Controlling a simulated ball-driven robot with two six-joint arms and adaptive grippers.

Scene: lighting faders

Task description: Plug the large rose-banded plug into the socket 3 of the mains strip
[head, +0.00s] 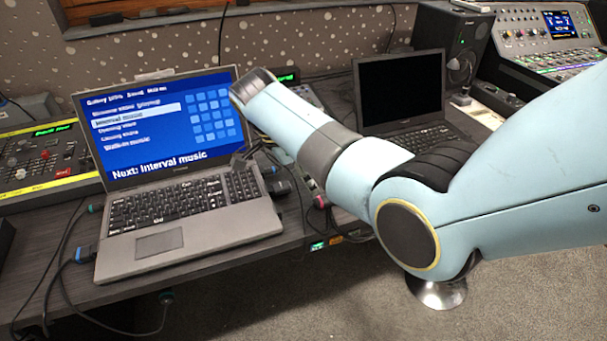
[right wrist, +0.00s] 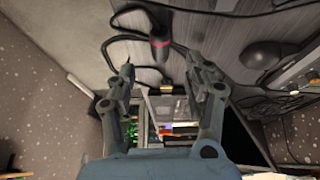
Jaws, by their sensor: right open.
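The rose-banded plug (right wrist: 159,42) shows in the right wrist view as a dark body with a pink band and a dark cable. In the head view a rose-banded end (head: 321,202) shows on the desk beside my right forearm. My right gripper (right wrist: 161,66) is open and empty, its fingers apart; the plug appears beyond the gap between the fingertips, not held. The mains strip and socket 3 cannot be made out clearly; my arm covers part of that area. My left gripper is out of view.
An open laptop (head: 190,215) stands left of my right arm, and a second laptop (head: 405,95) stands behind it. Loose cables cross the desk. A mixing console (head: 535,45) is at the back right.

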